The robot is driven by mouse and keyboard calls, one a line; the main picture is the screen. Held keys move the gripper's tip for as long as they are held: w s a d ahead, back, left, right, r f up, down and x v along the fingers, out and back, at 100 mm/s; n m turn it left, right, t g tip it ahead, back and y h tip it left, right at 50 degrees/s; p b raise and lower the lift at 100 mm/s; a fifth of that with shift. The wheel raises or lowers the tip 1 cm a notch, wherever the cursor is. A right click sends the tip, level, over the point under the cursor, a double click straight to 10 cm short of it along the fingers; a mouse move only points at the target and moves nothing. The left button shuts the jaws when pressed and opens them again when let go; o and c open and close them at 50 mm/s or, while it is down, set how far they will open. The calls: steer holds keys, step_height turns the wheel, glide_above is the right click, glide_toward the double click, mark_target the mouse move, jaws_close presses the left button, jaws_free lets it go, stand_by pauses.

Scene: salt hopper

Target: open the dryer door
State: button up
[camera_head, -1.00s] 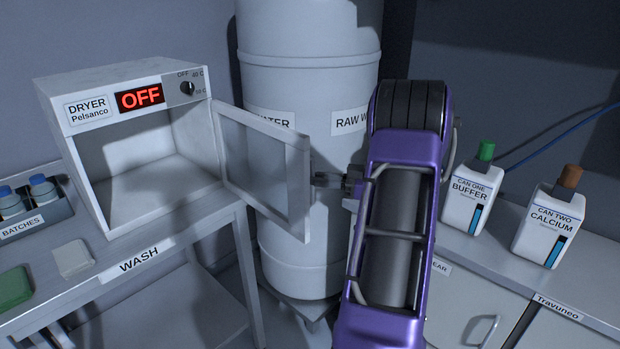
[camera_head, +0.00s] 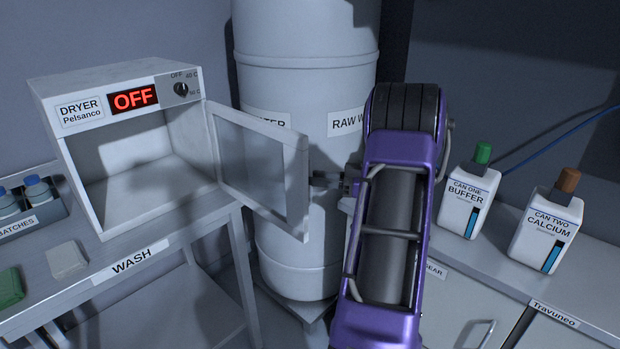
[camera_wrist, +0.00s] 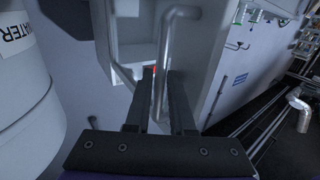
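The white dryer (camera_head: 130,190) stands on the wash table with its front opening uncovered and its inside empty. Its red display reads OFF. The dryer door (camera_head: 258,160), a grey frame with a pane, is hinged at the right side and stands swung well out. My gripper (camera_head: 322,180) is at the door's free edge, on its outer side. In the wrist view the metal bar handle (camera_wrist: 163,50) runs between the two dark fingers of my gripper (camera_wrist: 161,75), which look closed around it. The door hides the handle in the head view.
A large raw water tank (camera_head: 300,80) stands behind the door, close to it in the head view. The wash table (camera_head: 150,255) holds a batches rack (camera_head: 40,222). Buffer can (camera_head: 468,200) and calcium can (camera_head: 545,235) stand on the right counter.

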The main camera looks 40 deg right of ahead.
steer(key=v, duration=1.2)
stand_by(0.5)
